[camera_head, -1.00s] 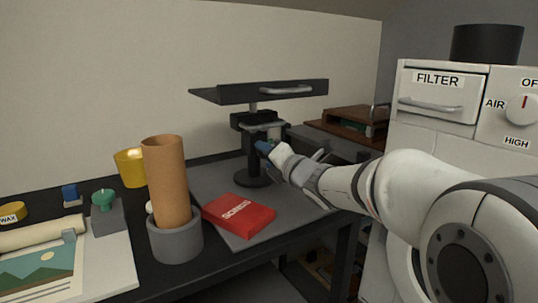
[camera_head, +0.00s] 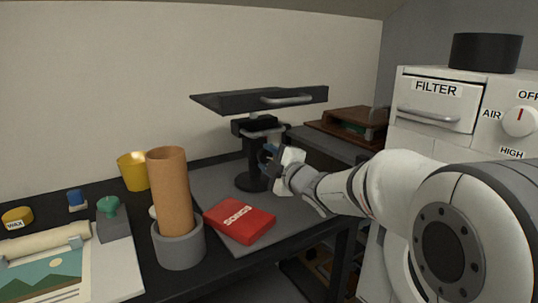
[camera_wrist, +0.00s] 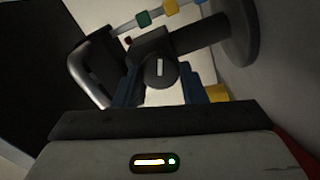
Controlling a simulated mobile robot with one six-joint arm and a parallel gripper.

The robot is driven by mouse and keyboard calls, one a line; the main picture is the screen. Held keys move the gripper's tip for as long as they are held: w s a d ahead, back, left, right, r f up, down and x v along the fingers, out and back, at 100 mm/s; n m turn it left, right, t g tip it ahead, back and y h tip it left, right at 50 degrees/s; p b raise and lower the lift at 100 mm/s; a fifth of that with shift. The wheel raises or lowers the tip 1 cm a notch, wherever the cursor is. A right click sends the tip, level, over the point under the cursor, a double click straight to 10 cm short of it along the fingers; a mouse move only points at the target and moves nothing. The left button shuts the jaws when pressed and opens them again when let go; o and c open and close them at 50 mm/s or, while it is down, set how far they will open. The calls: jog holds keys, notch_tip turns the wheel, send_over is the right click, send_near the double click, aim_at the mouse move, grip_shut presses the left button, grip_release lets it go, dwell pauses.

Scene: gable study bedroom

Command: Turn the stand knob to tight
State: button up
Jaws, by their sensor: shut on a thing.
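The black stand (camera_head: 252,150) is on the desk, with a round base and a dark flat top with a grey handle. In the wrist view the round dark stand knob (camera_wrist: 160,74) faces the camera, its white line pointing nearly straight up in the picture. My gripper (camera_head: 268,157) is at the stand's column, its blue fingers partly hidden by my wrist. In the wrist view my gripper (camera_wrist: 161,88) has one blue finger on each side of the knob and is shut on it. In the head view the knob is hidden.
A red box (camera_head: 238,221) lies on the grey mat (camera_head: 215,182) in front of the stand. A brown tube in a grey holder (camera_head: 180,246) stands to its left. A yellow cup (camera_head: 133,172) is behind. A white cabinet with a FILTER drawer (camera_head: 435,103) is at the right.

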jog(key=m+p, duration=0.3)
jog(key=m, duration=0.2)
jog(key=shift+r+m, duration=0.15)
jog(key=shift+m, duration=0.15)
jog(key=m+p, duration=0.2)
jog(key=m, duration=0.2)
jog(key=shift+d+m, duration=0.1)
jog(key=shift+m, duration=0.3)
jog(key=o, duration=1)
jog(key=p+v, duration=0.1)
jog(key=v, duration=0.6)
jog(key=shift+s+d+p, duration=0.25)
jog(key=shift+p, duration=0.05)
